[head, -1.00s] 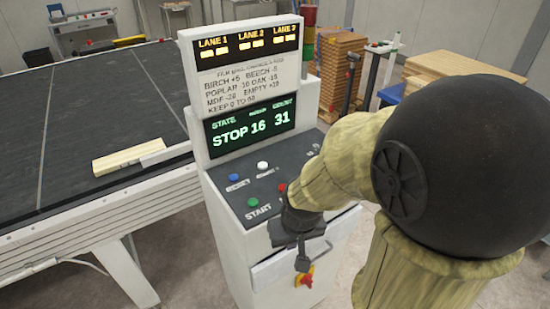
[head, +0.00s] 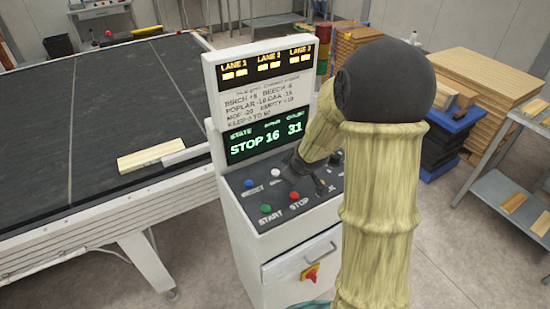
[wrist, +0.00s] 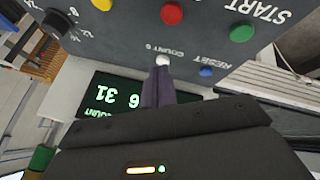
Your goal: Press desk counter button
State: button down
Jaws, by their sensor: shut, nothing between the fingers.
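The white button (head: 276,173), labelled "COUNT 0", is on the sloped dark control panel (head: 252,198) of the white console. It also shows in the wrist view (wrist: 162,60), which sees the panel upside down. My gripper (wrist: 160,73) is shut and empty, its fingertips right at the white button's edge; I cannot tell whether they touch it. In the head view my gripper (head: 297,160) is dark, above the panel and just right of the button, with its fingertips hard to make out. The display (head: 268,136) reads STOP, 16 and 31.
A blue button (wrist: 206,71) labelled RESET is beside the white one. A red button (wrist: 172,13) and a green START button (wrist: 242,31) are close by. A black knob (wrist: 57,22) is on the same panel. A conveyor table (head: 60,120) with a board stands left.

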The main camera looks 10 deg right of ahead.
aim_at(278, 174)
jog(key=w+a+r+n+t+y+p, duration=0.1)
jog(key=w+a+r+n+y+p, duration=0.1)
jog(key=w+n+p, duration=0.4)
jog(key=w+r+n+y, duration=0.1)
jog(key=w+y, duration=0.1)
jog(key=w, duration=0.1)
jog(key=shift+w+r+p, duration=0.15)
jog(key=shift+w+p, duration=0.15)
jog(key=shift+p, duration=0.1)
notch_tip(278, 174, down, 9)
jog(key=b, duration=0.8)
jog(key=shift+r, duration=0.1)
dwell(1.2)
jog(key=shift+f+b, duration=0.4)
